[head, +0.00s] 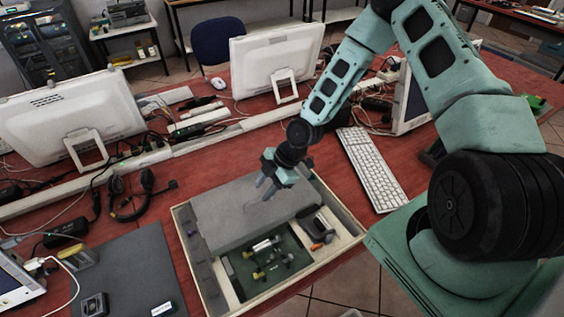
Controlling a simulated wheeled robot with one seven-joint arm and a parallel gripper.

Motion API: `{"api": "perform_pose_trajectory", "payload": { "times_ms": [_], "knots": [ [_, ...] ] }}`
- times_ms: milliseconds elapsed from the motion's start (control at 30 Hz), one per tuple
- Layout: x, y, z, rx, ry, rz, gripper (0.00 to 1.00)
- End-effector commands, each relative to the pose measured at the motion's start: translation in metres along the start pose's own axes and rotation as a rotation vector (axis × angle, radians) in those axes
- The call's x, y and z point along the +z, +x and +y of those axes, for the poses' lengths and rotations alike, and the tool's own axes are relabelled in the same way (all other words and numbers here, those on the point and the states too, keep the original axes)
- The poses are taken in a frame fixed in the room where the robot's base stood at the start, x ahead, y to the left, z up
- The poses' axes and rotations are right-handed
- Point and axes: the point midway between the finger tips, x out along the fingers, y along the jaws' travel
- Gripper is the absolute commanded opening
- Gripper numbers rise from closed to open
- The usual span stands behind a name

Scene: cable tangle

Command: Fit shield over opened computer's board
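The opened computer is a shallow beige case (352,240) on the red table, in the middle front of the head view. Its green board (240,275) shows in the near half, with several small parts on it. A flat grey plate (225,215), which looks like the shield, covers the far half of the case. Whether it rests on anything inside cannot be told. My gripper (265,189) points down above the plate's right part. Its two fingers look apart with nothing seen between them. Whether the tips touch the plate is unclear.
A dark grey mat (130,268) with small items lies left of the case. A headset (132,194) lies behind the mat. A white keyboard (370,168) is right of the case. White monitors (70,115) and cables fill the back of the table.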

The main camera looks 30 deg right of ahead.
Motion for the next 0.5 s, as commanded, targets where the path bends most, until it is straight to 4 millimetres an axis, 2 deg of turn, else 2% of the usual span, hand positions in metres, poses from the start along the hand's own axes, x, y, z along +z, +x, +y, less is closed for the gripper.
{"api": "perform_pose_trajectory", "payload": {
  "times_ms": [200,500],
  "knots": [
    [0.003,-0.051,0.002,0.007,0.004,-0.001,0.35],
    [0.001,-0.111,0.001,0.007,0.004,0.000,0.35]
  ]
}}
